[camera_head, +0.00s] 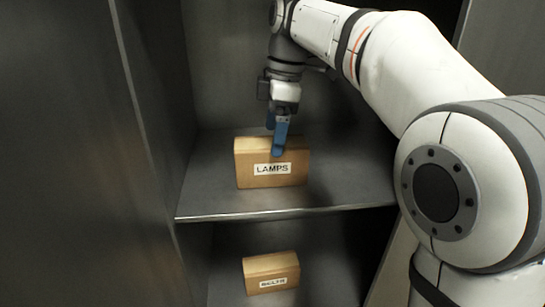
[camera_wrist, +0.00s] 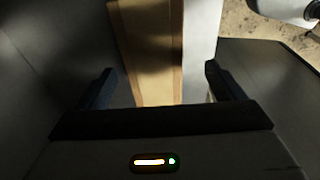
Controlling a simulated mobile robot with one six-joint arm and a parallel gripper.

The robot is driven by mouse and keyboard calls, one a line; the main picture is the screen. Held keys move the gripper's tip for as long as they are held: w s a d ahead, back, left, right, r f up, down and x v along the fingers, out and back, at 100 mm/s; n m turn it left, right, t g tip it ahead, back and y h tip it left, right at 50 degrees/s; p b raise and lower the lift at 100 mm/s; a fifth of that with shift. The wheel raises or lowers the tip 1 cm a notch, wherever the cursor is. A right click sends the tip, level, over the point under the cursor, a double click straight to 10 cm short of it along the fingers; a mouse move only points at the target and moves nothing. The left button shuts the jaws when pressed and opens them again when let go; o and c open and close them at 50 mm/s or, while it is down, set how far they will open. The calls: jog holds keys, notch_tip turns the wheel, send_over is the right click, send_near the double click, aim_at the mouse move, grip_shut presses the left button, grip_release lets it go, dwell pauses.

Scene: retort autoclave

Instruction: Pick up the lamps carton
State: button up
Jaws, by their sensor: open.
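The lamps carton (camera_head: 272,172) is a brown box with a white "LAMPS" label on its front. It sits upright on the upper metal shelf (camera_head: 350,185) in the head view. My gripper (camera_head: 277,137) points down at the carton's top, with one blue finger overlapping the upper front face in the picture. In the wrist view the carton (camera_wrist: 152,60) shows between the two fingers of my gripper (camera_wrist: 158,85), which are open with gaps on both sides. Whether a finger touches the carton cannot be told.
A metal wall (camera_head: 150,100) stands to the left. The shelf's front edge (camera_head: 285,213) runs below the lamps carton. Bare shelf lies to the carton's right.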

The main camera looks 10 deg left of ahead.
aim_at(271, 142)
jog(key=f, duration=0.3)
jog(key=a+f+p, duration=0.1)
jog(key=shift+w+f, duration=0.35)
jog(key=shift+a+f, duration=0.1)
jog(key=shift+f, duration=0.45)
jog(key=shift+c, duration=0.6)
jog(key=c, duration=1.2)
